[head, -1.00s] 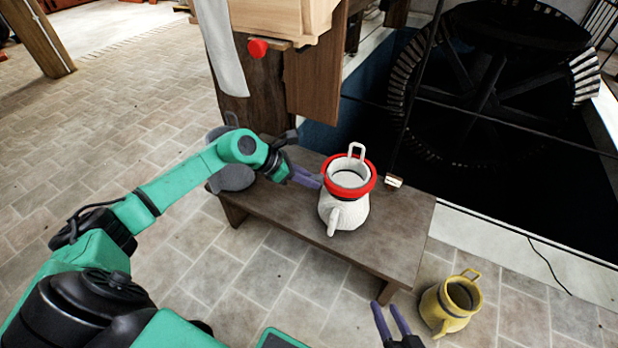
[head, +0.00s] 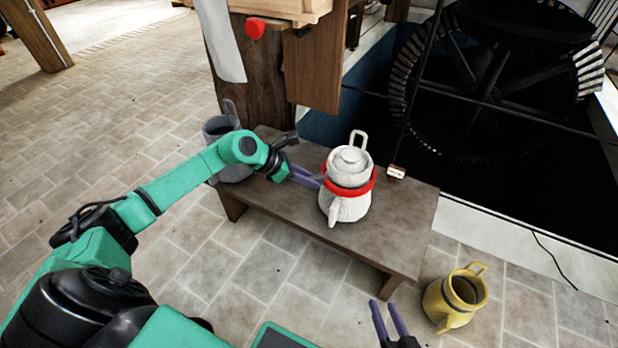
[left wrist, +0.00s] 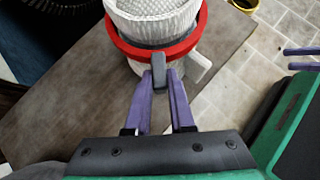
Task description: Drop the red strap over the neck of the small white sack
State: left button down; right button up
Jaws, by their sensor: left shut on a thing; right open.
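The small white sack (head: 345,207) stands upright on a low wooden bench in the head view, with one looped ear at its back and one at its front. The red strap (head: 368,186) is a ring around the sack's neck, with the white knobbed top showing above it. My left gripper (head: 318,181), just left of the sack, is shut on the strap's grey tab (left wrist: 159,72). The strap's red band (left wrist: 127,50) also circles the sack in the left wrist view. Its far side is hidden. My right gripper (head: 388,306) is open and empty, in front of the bench.
The bench (head: 395,235) has clear room right of the sack. A grey sack-like vessel (head: 232,172) stands at its left end, and a small pale block (head: 396,172) at its back edge. A yellow vessel (head: 452,312) stands on the floor at right.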

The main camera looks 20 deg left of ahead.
jog(key=shift+w+r, duration=0.1)
dwell(0.3)
pick_arm(q)
jog(key=c, duration=0.7)
grip_release()
jog(key=p+v, duration=0.8)
jog(key=v, duration=0.6)
jog(key=shift+r, duration=0.2)
pick_arm(e)
jog(key=s+d+r+n+g+h, duration=0.1)
jog(key=d+r+g+h, duration=0.2)
jog(key=d+r+g, duration=0.2)
notch_tip(320, 180, up, 3)
jog(key=shift+d+r+g, duration=0.1)
jog(key=shift+d+g, duration=0.2)
jog(key=shift+d, duration=0.7)
pick_arm(q)
jog(key=shift+s, duration=0.15)
